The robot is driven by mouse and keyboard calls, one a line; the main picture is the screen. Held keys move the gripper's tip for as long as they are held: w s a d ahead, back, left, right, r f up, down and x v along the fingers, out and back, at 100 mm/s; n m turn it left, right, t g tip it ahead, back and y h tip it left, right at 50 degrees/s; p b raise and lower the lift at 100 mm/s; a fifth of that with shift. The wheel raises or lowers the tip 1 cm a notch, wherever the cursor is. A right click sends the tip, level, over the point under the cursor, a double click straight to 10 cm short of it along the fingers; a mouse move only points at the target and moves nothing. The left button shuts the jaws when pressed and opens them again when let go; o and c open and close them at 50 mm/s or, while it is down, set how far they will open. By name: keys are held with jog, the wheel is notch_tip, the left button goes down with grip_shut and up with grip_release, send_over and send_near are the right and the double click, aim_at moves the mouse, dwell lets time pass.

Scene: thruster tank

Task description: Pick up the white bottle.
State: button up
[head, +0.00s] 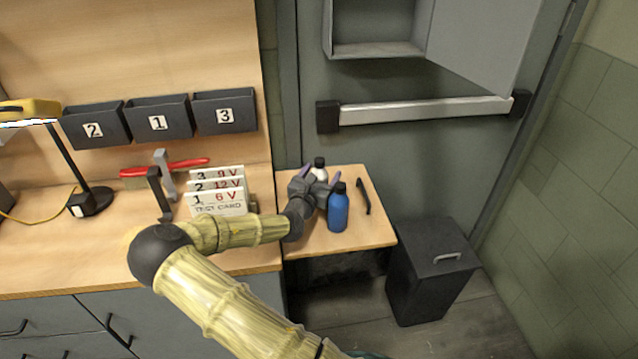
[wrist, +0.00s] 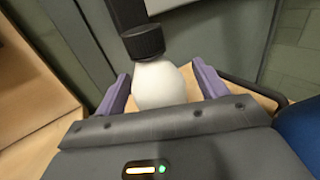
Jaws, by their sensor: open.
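The white bottle (head: 319,172) with a black cap stands on the small wooden side table (head: 372,235), partly hidden behind my gripper in the head view. My gripper (head: 319,182) is open, with its purple fingers on either side of the bottle. In the wrist view the white bottle (wrist: 160,84) sits between the two fingers of my gripper (wrist: 158,88). A gap shows on both sides, wider on the right; the left finger is close to the bottle. The bottle's lower part is hidden by the gripper body.
A blue bottle (head: 338,210) with a black cap stands close in front of my gripper, to the right. A thin black object (head: 363,196) lies right of it. Test cards (head: 218,199) stand on the bench to the left. A dark bin (head: 430,270) is right of the table.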

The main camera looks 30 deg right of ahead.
jog(key=shift+w+d, duration=0.2)
jog(key=shift+w, duration=0.05)
dwell(0.3)
jog(key=c, duration=1.2)
jog(key=shift+r, duration=0.1)
notch_tip(320, 180, up, 10)
jog(key=shift+f, duration=0.1)
